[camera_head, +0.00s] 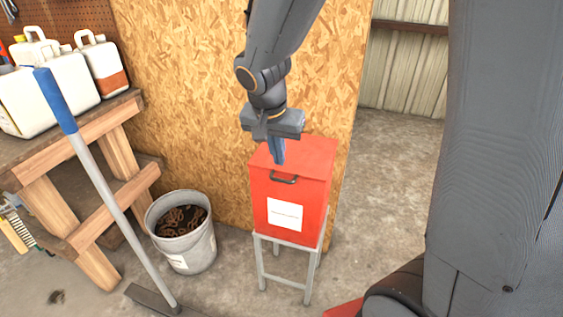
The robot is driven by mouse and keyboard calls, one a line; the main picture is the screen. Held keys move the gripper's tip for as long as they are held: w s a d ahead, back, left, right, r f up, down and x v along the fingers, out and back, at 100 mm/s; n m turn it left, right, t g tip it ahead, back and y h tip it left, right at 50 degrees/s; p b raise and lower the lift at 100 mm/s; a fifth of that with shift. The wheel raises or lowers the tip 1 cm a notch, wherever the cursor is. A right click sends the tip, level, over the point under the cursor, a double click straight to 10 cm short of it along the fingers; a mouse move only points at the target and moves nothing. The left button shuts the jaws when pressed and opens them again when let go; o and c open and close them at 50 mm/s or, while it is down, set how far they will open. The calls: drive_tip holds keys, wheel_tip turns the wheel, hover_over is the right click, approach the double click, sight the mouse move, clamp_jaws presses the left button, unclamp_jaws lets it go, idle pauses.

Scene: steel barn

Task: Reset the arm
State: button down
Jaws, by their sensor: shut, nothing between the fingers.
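My gripper (277,157) hangs from my arm in the upper middle of the head view, pointing down. Its blue fingers are together with nothing between them. Behind or below the fingers is a red box (314,190) with a dark handle (284,179) and a white label on its front. The fingertips overlap the box's top front edge in the picture; I cannot tell whether they touch it.
The red box stands on a grey metal stand (284,243). A bucket (178,254) of rusty metal pieces stands left of it. A blue-handled broom (106,190) leans by a wooden bench (95,125) with white jugs (103,68). Bare concrete floor (388,165) lies right of the board wall (185,100).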

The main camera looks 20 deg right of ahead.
wheel_tip(320, 180, up, 4)
drive_tip(key=s+a, duration=0.2)
drive_tip(key=s+d+f+n+g+y, duration=0.2)
drive_tip(key=s+f+n, duration=0.5)
drive_tip(key=s, duration=0.6)
drive_tip(key=shift+d+f+g, duration=0.2)
drive_tip(key=shift+d+g, duration=0.3)
drive_tip(key=shift+d, duration=0.6)
